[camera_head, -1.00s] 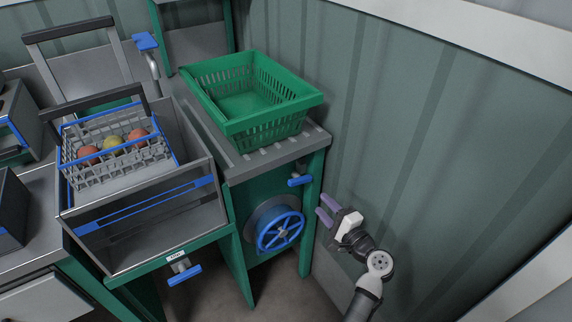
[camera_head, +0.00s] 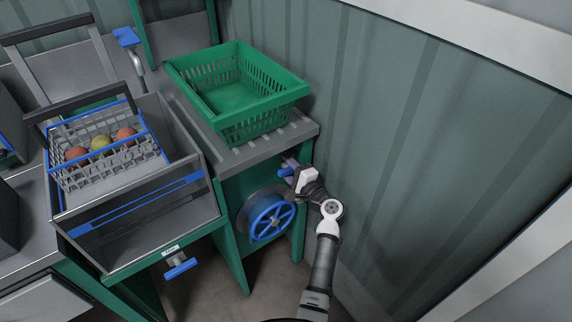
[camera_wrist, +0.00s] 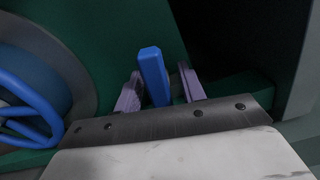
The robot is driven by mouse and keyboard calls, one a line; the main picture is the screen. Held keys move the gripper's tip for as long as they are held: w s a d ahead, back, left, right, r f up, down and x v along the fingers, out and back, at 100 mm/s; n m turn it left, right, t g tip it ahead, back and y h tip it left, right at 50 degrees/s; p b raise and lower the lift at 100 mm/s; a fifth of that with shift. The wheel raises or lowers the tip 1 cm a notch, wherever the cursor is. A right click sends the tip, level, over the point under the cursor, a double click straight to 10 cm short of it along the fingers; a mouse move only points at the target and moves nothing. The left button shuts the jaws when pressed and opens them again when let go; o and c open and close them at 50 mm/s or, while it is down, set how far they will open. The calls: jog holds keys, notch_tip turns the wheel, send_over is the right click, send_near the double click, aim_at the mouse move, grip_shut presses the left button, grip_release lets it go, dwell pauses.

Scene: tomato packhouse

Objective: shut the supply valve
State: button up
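A blue lever handle (camera_head: 285,172) sits on the green stand, above and right of the blue hose reel wheel (camera_head: 272,217). My gripper (camera_head: 291,165) is at this lever, and its head partly hides it in the head view. In the wrist view the blue lever (camera_wrist: 154,76) stands between my two purple fingers (camera_wrist: 159,90). The fingers are apart, one on each side of the lever. A gap shows on the right side; I cannot tell whether the left finger touches. Another blue lever (camera_head: 180,267) is under the wash basin, below a small label too small to read.
A green crate (camera_head: 275,108) stands on the slatted top above the lever. The basin (camera_head: 150,215) holds a grey basket (camera_head: 70,181) with tomatoes. The corrugated wall (camera_head: 400,150) is close on the right. The blue wheel also shows left in the wrist view (camera_wrist: 25,90).

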jog(key=shift+w+a, duration=0.25)
jog(key=shift+w, duration=0.05)
jog(key=shift+c, duration=0.4)
grip_shut()
jog(key=n+b, duration=0.2)
jog(key=b, duration=0.2)
jog(key=shift+n, duration=0.4)
jog(key=shift+o, duration=0.4)
grip_release()
